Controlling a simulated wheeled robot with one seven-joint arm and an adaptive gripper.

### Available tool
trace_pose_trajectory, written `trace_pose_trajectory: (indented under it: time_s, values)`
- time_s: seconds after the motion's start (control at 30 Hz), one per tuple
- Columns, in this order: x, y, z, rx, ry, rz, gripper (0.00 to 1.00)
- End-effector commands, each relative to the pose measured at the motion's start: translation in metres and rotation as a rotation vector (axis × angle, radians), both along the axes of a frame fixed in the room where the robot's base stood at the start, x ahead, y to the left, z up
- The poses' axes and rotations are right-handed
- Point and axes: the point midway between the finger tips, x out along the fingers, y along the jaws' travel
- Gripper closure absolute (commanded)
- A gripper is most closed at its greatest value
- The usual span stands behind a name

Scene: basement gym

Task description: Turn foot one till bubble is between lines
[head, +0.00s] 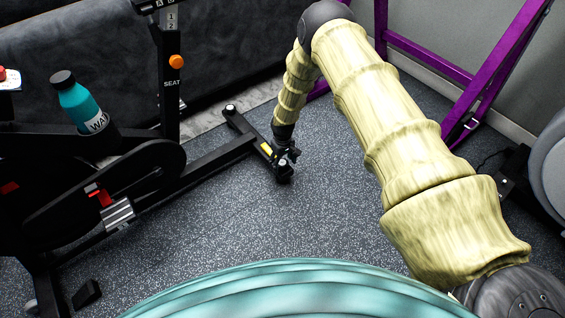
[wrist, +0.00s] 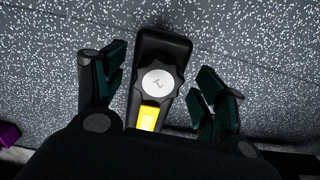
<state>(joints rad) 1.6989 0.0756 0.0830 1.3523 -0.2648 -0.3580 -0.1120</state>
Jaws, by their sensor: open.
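Foot one (wrist: 157,82) is a black scalloped knob with a silver top bearing a mark like an upside-down 1. It sits on the end of the exercise bike's black stabiliser bar (wrist: 164,45). A yellow level vial (wrist: 148,118) lies on the bar just below the knob in the wrist view; it also shows in the head view (head: 267,148). The bubble and lines are too small to make out. My gripper (wrist: 160,70) is open, one finger on each side of the knob, with visible gaps. In the head view my gripper (head: 289,153) is low over the bar's near end.
The exercise bike (head: 200,165) stands at left, with a teal bottle (head: 85,105) in its holder. The bar's other end (head: 230,109) lies farther back. A purple frame (head: 485,85) stands behind my arm. The speckled floor (head: 330,220) in front is clear.

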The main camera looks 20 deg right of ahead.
Motion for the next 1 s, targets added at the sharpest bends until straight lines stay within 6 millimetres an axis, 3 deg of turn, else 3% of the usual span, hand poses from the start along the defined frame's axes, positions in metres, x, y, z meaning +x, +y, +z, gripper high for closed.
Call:
trace_pose_trajectory:
  time_s: [0.27, 0.8, 1.0]
  values:
    - [0.000, 0.000, 0.013, 0.000, 0.000, 0.000, 0.29]
    - [0.000, 0.000, 0.095, 0.000, -0.001, 0.000, 0.29]
    - [0.000, 0.000, 0.113, 0.000, -0.001, -0.001, 0.29]
